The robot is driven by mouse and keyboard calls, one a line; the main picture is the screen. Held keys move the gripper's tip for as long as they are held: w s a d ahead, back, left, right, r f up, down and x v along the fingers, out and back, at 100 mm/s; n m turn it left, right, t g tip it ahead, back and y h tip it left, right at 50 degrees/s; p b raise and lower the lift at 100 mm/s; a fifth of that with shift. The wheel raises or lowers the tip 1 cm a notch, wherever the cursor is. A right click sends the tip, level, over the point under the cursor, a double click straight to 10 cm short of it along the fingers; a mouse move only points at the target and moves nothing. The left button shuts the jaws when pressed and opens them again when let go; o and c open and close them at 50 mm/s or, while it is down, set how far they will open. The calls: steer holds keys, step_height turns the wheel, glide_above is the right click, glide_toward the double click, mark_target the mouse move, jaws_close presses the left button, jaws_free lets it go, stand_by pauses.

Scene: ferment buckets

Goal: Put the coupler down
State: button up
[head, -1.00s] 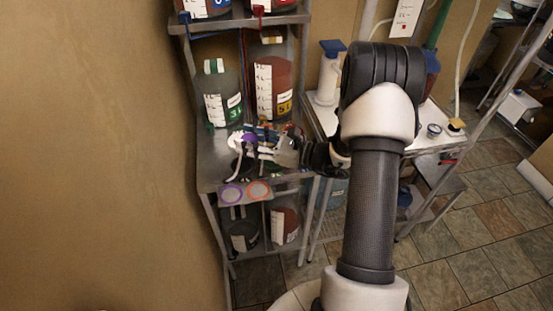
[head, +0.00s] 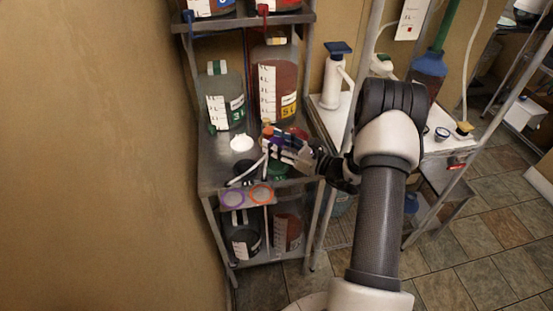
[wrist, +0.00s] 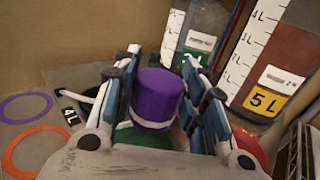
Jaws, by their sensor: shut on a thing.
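A purple cylindrical coupler (wrist: 158,97) with a white band at its lower edge sits between the two fingers of my gripper (wrist: 160,85) in the wrist view. The fingers are closed on its sides. In the head view my gripper (head: 280,142) is over the right part of the metal shelf (head: 213,165), with the purple coupler (head: 276,142) at its tip. The coupler's underside is hidden by the gripper, so I cannot tell whether it touches anything below. A purple ring mark (head: 232,195) and an orange ring mark (head: 261,194) are on the shelf's front plate.
A green-labelled 3 L bottle (head: 223,92) and a yellow-labelled 5 L bottle (head: 274,80) stand behind my gripper. A white round thing (head: 242,143) lies to its left. A white pump bottle (head: 333,80) stands on the bench to the right. Dark buckets are below.

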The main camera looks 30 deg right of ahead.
steer(key=shift+f+b, duration=0.65)
steer(key=shift+f, duration=1.9)
steer(key=shift+f, duration=0.2)
steer(key=o, duration=1.2)
steer(key=shift+c, duration=0.2)
steer(key=shift+r, duration=0.15)
